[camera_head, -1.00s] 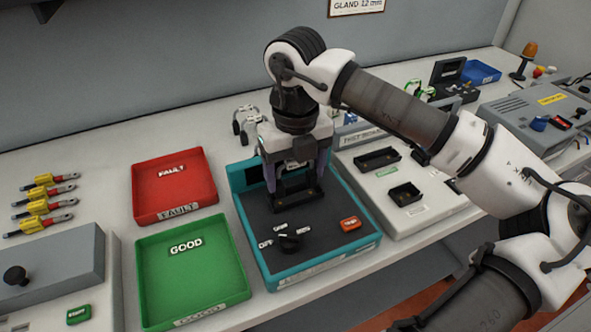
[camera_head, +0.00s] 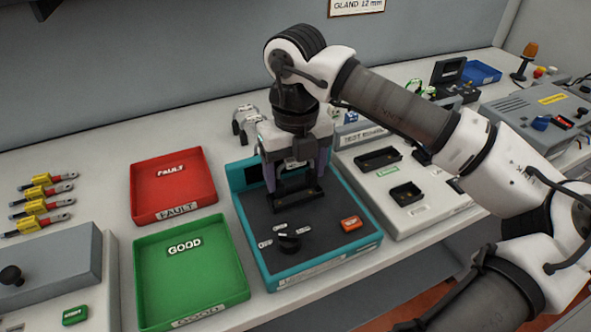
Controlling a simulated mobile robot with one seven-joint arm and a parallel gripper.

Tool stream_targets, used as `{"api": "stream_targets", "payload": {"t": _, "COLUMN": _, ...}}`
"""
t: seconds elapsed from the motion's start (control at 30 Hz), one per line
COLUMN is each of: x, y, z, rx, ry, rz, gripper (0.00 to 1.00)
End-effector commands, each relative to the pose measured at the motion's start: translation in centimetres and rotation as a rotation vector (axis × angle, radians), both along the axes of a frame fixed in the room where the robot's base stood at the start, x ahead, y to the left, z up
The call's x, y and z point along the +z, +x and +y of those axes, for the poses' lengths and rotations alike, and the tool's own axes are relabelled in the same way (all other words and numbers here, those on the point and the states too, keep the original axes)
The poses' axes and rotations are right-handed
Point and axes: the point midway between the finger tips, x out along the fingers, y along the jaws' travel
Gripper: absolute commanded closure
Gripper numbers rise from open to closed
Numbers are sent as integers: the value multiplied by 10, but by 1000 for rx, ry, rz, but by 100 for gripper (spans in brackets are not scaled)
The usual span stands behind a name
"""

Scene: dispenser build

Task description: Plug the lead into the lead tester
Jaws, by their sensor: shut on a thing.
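The lead tester appears to be the teal-edged box with a dark top (camera_head: 335,240). It carries a black knob (camera_head: 289,243), small white labels and an orange button (camera_head: 350,223). My gripper (camera_head: 296,192) points down over the back half of this box, with its fingers at or just above a black socket-like part. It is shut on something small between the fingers. The held thing is mostly hidden by the fingers, and I cannot tell whether it is seated in the box.
A red FAULT tray (camera_head: 173,191) and a green GOOD tray (camera_head: 192,272) stand left of the box, both empty of leads. Several yellow-and-red leads (camera_head: 40,207) lie at the far left. A pale panel (camera_head: 405,185) with dark recesses stands close on the right.

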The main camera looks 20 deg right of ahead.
Motion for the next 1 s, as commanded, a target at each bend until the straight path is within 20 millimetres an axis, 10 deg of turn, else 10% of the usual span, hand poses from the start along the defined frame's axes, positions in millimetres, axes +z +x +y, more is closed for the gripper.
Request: {"api": "stream_targets", "payload": {"t": 1.0, "x": -9, "y": 0, "z": 0, "rx": 0, "ry": 0, "rz": -1, "gripper": 50}}
